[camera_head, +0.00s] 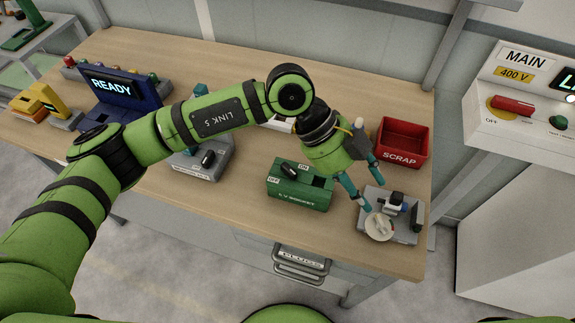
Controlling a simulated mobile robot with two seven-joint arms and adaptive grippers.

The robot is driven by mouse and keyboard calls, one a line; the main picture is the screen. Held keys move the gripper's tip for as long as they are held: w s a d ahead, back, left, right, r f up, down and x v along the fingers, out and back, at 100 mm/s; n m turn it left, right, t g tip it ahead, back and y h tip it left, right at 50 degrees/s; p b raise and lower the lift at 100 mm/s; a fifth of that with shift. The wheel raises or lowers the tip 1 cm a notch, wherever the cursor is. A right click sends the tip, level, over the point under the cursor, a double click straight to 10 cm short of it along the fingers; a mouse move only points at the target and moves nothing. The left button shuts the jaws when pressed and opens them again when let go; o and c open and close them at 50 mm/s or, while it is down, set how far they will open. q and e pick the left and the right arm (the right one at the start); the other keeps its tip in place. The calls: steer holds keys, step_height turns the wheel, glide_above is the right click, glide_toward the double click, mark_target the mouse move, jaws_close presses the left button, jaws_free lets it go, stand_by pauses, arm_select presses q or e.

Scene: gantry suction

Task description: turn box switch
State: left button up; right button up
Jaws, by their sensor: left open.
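A green box (300,192) with ON and OFF labels on its top stands on the wooden bench near the front edge. Its black switch handle (290,169) lies on the top face, toward the upper left; I cannot tell for sure which label it points to. My left gripper (371,194) reaches over the bench from the left, to the right of the green box and apart from it. Its teal fingers are spread with nothing visible between them, just above and behind a small grey fixture. My right gripper is not in view.
The grey fixture (403,229) carries a round pale disc (379,227). A red SCRAP bin (403,140) stands behind it. A grey box (202,163) with a black knob is left of the green box. A MAIN 400 V panel (530,100) is at right. A blue READY console (117,92) stands left.

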arm_select(q)
steer(key=w+a+f+n+t+y, duration=0.1)
steer(key=w+a+f+t+y, duration=0.15)
steer(key=w+a, duration=0.25)
steer(key=n+t+y, duration=0.1)
steer(key=n+y, duration=0.1)
steer(key=y, duration=0.3)
glide_above(287, 170)
steer(key=shift+r, duration=0.15)
steer(key=shift+a+f+p, duration=0.1)
steer(key=shift+f+p, duration=0.2)
steer(key=shift+p, duration=0.1)
step_height(287, 170, down, 5)
steer(key=shift+r+p, duration=0.1)
steer(key=shift+p, duration=1.1)
steer(key=shift+f, duration=0.75)
jaws_close()
